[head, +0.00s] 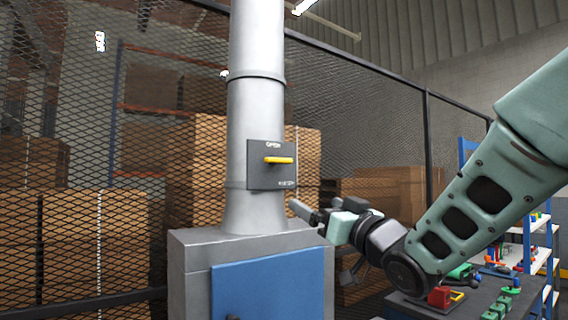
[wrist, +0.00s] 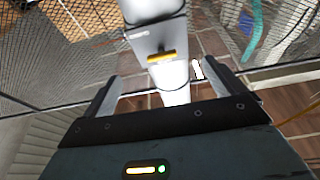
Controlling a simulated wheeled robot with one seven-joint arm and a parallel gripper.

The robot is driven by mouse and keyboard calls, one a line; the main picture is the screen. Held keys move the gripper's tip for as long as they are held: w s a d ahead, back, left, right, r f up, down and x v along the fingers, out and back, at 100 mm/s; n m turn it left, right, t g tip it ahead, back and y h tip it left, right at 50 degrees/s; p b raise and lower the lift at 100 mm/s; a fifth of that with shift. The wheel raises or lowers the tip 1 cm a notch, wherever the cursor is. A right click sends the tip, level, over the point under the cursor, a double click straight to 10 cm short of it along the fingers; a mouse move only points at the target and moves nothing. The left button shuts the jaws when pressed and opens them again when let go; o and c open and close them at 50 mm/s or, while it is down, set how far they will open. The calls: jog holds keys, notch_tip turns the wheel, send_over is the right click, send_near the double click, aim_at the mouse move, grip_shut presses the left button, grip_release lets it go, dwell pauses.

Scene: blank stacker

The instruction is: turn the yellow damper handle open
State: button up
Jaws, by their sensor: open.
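The yellow damper handle (head: 279,160) lies level, pointing right, on a dark plate (head: 262,178) fixed to the grey vertical duct (head: 257,115). The plate reads OPEN at its top and has a second, blurred label at its lower right. My gripper (head: 298,212) is below and right of the plate in the head view, apart from the handle. In the wrist view the handle (wrist: 161,56) shows beyond and between the two spread fingers of my gripper (wrist: 165,85). The fingers are open and empty.
The duct rises from a grey cabinet with a blue door (head: 268,292). A mesh fence (head: 375,125) stands behind, with stacked boxes (head: 95,235) beyond it. A dark bench (head: 430,306) with several small coloured parts is at lower right, near my arm.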

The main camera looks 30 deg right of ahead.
notch_tip(320, 180, up, 3)
jog(key=s+d+t, duration=0.1)
jog(key=p, duration=1.2)
send_near(281, 162)
jog(key=shift+y, duration=0.3)
jog(key=x, duration=0.8)
jog(key=shift+w+d+r, duration=0.1)
jog(key=shift+w+r, duration=0.05)
jog(key=shift+w, duration=0.2)
jog(key=shift+c, duration=0.3)
jog(key=c, duration=0.9)
